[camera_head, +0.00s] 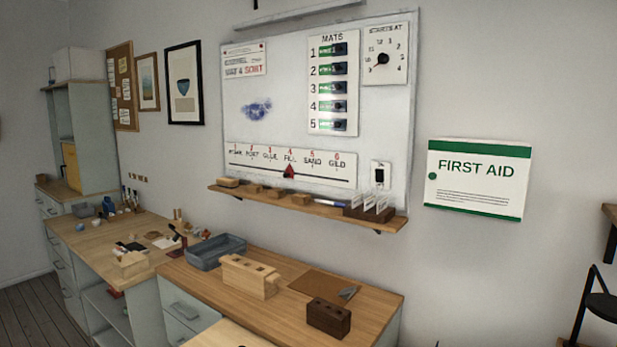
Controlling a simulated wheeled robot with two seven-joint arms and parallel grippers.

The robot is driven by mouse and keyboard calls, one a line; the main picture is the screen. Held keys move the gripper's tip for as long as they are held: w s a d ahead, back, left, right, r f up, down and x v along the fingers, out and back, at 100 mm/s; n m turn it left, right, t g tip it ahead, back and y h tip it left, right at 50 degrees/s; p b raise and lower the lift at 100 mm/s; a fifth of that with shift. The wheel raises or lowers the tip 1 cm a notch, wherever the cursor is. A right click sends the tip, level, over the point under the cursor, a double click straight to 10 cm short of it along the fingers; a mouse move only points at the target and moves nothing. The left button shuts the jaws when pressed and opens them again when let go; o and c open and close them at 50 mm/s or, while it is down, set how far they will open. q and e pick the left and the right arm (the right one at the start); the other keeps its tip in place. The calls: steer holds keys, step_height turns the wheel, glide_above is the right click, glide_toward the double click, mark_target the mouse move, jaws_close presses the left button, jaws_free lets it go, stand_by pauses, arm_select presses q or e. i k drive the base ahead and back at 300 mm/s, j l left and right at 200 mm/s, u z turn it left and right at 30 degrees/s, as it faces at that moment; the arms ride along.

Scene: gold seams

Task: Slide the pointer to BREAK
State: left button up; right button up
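The red triangular pointer (290,172) sits on the dark horizontal track of the stage strip (330,181), low on the whiteboard. It stands under the label FILL, numbered 4. The strip's labels run from 1 at the left to 6, GILD, at the right. The leftmost label (236,154), numbered 1, is small and blurred; I cannot read it clearly. Neither of my grippers shows in the head view, and nothing is seen touching the pointer.
A wooden ledge (257,203) juts out below the whiteboard (285,93), carrying small blocks and a card rack (369,209). Below it, a wooden worktop (377,301) holds a grey-blue tray (198,257), a pale wooden block (247,278) and a dark brown block (328,319).

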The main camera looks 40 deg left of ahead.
mark_target(288, 172)
steer(key=j+z, duration=0.45)
steer(key=k+j+z, duration=0.2)
steer(key=z, duration=0.25)
steer(key=k+j+z, duration=0.2)
steer(key=j+z, duration=0.3)
steer(key=k+j+z, duration=0.15)
steer(key=z, duration=0.3)
steer(key=k+j+z, duration=0.15)
steer(key=k+z, duration=0.15)
steer(key=z, duration=0.15)
steer(key=k+z, duration=0.25)
steer(key=z, duration=0.2)
steer(key=k+j, duration=0.1)
steer(key=k, duration=0.35)
steer(key=k+j, duration=0.1)
steer(key=k, duration=0.4)
